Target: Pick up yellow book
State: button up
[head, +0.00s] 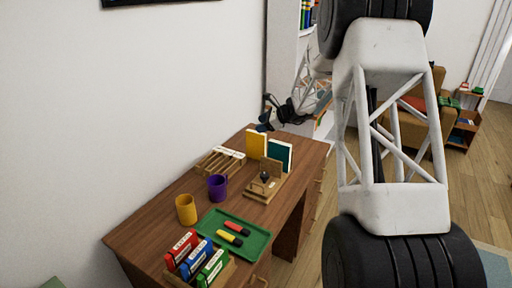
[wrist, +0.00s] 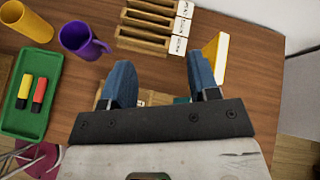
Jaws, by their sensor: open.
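The yellow book (head: 257,144) stands upright near the far end of the wooden desk, beside a teal book (head: 280,155). In the wrist view the yellow book (wrist: 216,52) shows edge-on, just right of my right-hand finger, outside the gap between the fingers. My gripper (head: 265,113) is open and empty, above and beyond the book in the head view. In the wrist view its two blue fingers (wrist: 160,70) are spread wide over bare desk. The gripper body hides most of the teal book there.
The desk (head: 150,222) also holds a slotted wooden rack (head: 220,161), a wooden stand (head: 265,186), a purple mug (head: 217,187), a yellow cup (head: 186,209), a green tray (head: 255,244) with two markers, and labelled boxes (head: 197,255). A white wall runs along the left.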

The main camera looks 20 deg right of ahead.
aim_at(256, 142)
jog(key=w+d+f+m+t, duration=0.2)
jog(key=w+d+f+m, duration=0.3)
jog(key=w+d+f, duration=0.2)
notch_tip(256, 142, down, 2)
jog(key=shift+w+d+f+t, duration=0.2)
jog(key=shift+w+d+t, duration=0.2)
jog(key=shift+w, duration=0.8)
jog(key=shift+x, duration=1.3)
jog(key=shift+x, duration=2.6)
jog(key=shift+a, duration=0.1)
grip_shut()
